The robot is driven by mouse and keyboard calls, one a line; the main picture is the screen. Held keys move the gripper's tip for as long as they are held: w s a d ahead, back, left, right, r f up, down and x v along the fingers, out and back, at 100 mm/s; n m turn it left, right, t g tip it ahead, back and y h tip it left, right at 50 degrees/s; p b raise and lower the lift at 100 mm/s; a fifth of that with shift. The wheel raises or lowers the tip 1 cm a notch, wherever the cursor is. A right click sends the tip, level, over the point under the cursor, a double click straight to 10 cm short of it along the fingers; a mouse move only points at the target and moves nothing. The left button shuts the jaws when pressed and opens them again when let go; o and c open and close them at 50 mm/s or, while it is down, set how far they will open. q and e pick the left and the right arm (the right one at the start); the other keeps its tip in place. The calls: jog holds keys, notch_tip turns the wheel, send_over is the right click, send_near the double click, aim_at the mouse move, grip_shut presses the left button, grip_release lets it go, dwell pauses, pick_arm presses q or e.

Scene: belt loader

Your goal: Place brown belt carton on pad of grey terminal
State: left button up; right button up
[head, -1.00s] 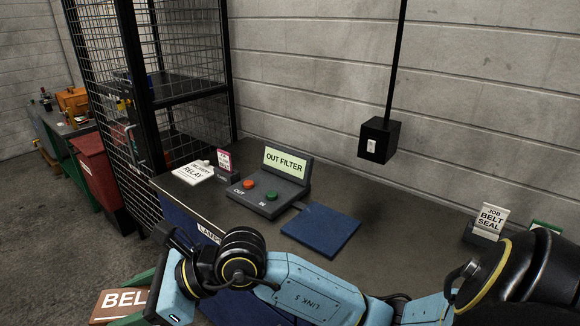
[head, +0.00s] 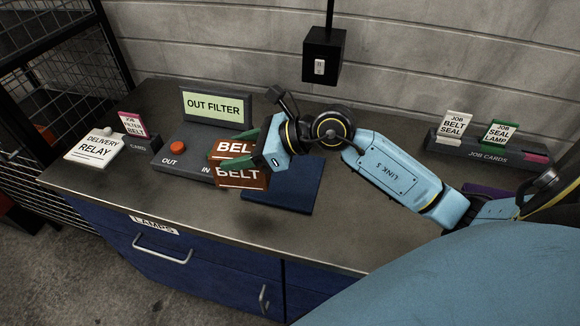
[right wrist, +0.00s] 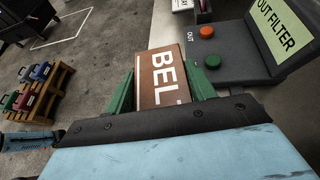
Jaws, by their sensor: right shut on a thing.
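The brown belt carton (head: 238,178) is held by my right gripper (head: 243,161), whose green fingers are shut on it. In the right wrist view the carton (right wrist: 160,80) sits between the two fingers. The grey terminal (head: 190,150) has a screen reading OUT FILTER, a red OUT button and a green button, which shows in the right wrist view (right wrist: 212,62). Its dark blue pad (head: 290,195) lies at its right on the bench. The carton overlaps the pad's left part and the IN label in the head view; its height above them is unclear. My left gripper is not in view.
A white DELIVERY RELAY box (head: 95,147) and a pink-topped job card (head: 132,124) stand at the bench's left. A JOB CARDS rack (head: 480,155) stands at the right. A black wall box (head: 322,55) hangs behind. The front bench top is clear.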

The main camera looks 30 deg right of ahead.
jog(key=w+d+r+m+t+h, duration=0.1)
jog(key=w+d+t, duration=0.1)
jog(key=d, duration=0.9)
jog(key=f, duration=0.9)
jog(key=shift+d+f+b, duration=0.1)
jog(key=shift+d+b, duration=0.15)
jog(key=shift+b, duration=0.05)
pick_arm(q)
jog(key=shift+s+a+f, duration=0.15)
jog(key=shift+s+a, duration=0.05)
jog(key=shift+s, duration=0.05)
pick_arm(e)
jog(key=shift+f, duration=0.15)
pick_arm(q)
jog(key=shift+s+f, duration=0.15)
pick_arm(e)
jog(key=o, duration=1.2)
